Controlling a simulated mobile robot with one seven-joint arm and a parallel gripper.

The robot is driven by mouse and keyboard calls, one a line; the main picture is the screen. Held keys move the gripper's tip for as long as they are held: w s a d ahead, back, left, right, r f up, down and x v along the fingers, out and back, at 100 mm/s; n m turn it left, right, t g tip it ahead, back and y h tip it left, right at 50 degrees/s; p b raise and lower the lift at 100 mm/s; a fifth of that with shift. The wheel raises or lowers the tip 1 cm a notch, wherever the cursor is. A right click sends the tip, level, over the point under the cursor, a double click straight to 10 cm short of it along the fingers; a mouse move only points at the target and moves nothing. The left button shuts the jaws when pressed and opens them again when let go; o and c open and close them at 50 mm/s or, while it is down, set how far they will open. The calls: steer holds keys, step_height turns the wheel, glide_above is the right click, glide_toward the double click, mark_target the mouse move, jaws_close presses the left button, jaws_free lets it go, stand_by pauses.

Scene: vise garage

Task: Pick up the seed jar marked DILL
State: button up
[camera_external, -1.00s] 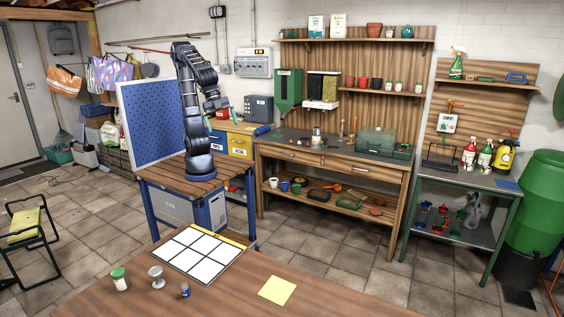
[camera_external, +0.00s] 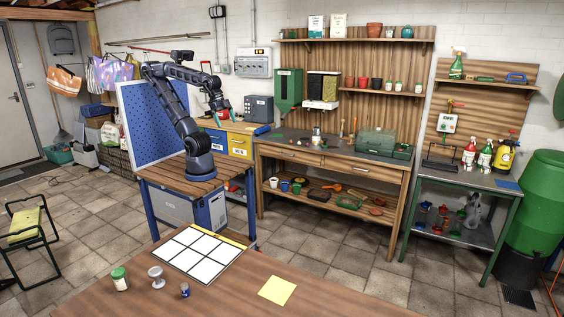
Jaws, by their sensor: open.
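No label reading DILL can be made out at this size. A small white jar with a green lid (camera_external: 119,279) stands at the left of the front wooden table. Small pale jars stand on the lower wall shelf at the back, among them a jar at the right end (camera_external: 418,87) and a jar beside the pots (camera_external: 389,86). I cannot tell which jar is DILL.
The front table (camera_external: 330,300) also bears a silver goblet-like thing (camera_external: 156,277), a small blue container (camera_external: 185,290), a white grid board (camera_external: 205,254) and a yellow sheet (camera_external: 277,290). A blue pegboard (camera_external: 150,125) stands close behind my arm. The workbench (camera_external: 290,150) holds several items.

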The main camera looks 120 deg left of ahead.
steer(key=shift+c, duration=0.4)
steer(key=c, duration=0.6)
steer(key=shift+c, duration=0.2)
